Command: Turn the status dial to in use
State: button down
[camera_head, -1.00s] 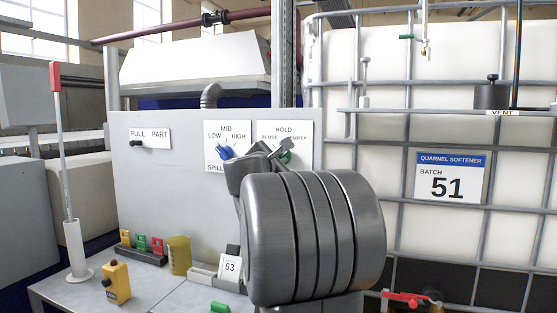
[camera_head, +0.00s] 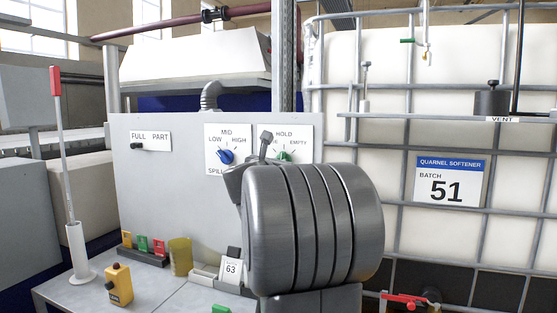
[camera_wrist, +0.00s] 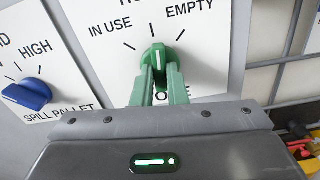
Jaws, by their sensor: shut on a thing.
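The status dial (camera_wrist: 157,57) is a green knob with a white pointer line on a white plate (camera_wrist: 205,75) reading HOLD at the top, IN USE on the left and EMPTY on the right. Its pointer line stands upright, near the middle HOLD tick. My gripper (camera_wrist: 160,82) has its two green fingers shut on the knob from below in the wrist view. The fingers hide part of the lower lettering. In the head view the dial (camera_head: 285,156) shows beside my arm, which covers part of the plate.
The blue spill pallet dial (camera_wrist: 27,95) is close on the left; it also shows in the head view (camera_head: 226,157). A FULL/PART switch (camera_head: 137,146) is farther left. A caged white tank (camera_head: 400,130) stands right. Small items, including a yellow box (camera_head: 119,284), sit on the bench below.

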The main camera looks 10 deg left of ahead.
jog(key=n+p, duration=0.5)
jog(key=n, duration=0.5)
jog(key=shift+a+p, duration=0.1)
jog(key=shift+p, duration=0.3)
jog(key=shift+n, duration=0.4)
jog(key=c, duration=1.4)
grip_release()
jog(key=shift+c, duration=0.2)
jog(key=s+a+b, duration=0.1)
jog(key=s+a, duration=0.1)
jog(key=s, duration=1.1)
jog(key=shift+s+a+b, duration=0.3)
jog(key=shift+a+b, duration=0.05)
jog(key=shift+b, duration=0.05)
jog(key=shift+w, duration=0.1)
